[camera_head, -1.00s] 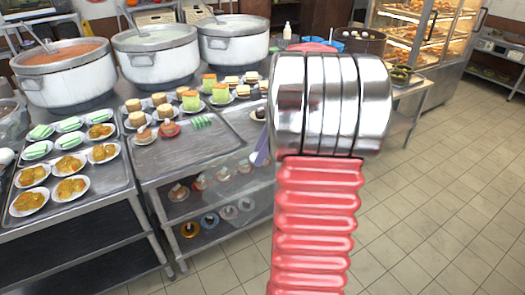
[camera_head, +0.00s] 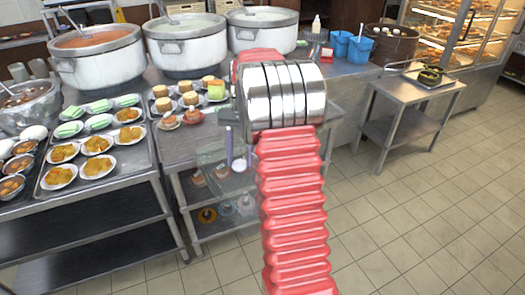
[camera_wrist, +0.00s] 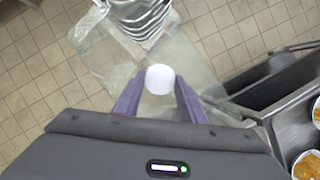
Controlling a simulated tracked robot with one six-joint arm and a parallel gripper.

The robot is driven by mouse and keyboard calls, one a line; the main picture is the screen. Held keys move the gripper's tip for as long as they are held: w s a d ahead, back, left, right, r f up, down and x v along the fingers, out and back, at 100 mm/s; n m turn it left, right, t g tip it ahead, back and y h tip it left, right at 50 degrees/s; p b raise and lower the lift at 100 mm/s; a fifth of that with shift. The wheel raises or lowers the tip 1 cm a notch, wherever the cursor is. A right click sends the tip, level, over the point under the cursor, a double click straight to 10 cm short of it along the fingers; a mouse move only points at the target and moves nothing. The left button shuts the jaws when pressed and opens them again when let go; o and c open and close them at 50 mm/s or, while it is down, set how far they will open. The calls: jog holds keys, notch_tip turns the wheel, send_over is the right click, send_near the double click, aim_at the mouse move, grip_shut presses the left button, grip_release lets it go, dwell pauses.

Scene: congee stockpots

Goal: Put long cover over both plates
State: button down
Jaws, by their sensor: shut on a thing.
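My gripper (camera_wrist: 160,88) has two purple fingers shut on the white knob (camera_wrist: 160,78) of a clear long cover (camera_wrist: 195,50). The cover hangs over the floor beside the metal counter in the wrist view. In the head view my gripper (camera_head: 229,146) shows only as a purple sliver beside my arm, with the see-through cover (camera_head: 209,158) in front of the counter's edge. Several food plates stand on the counter, including an orange-food plate (camera_head: 59,177) and a green-food plate (camera_head: 69,130). I cannot tell which two plates are meant. My arm hides part of the counter.
Large stockpots (camera_head: 185,45) stand along the counter's back. A small metal side table (camera_head: 410,92) stands to the right. The tiled floor (camera_head: 400,220) at right is clear.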

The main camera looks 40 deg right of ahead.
jog(key=w+a+f+n+h, duration=0.1)
jog(key=w+a+f+n, duration=0.1)
jog(key=a, duration=0.6)
jog(key=w+a+f+n+g+h, duration=0.1)
jog(key=w+a+f+n, duration=0.2)
jog(key=a+n, duration=0.2)
jog(key=w+a+f+n+h, duration=0.1)
jog(key=w+a+f+n, duration=0.1)
jog(key=a, duration=0.9)
jog(key=shift+w+a+f+n+g, duration=0.4)
jog(key=shift+f+n, duration=0.1)
jog(key=shift+n, duration=0.2)
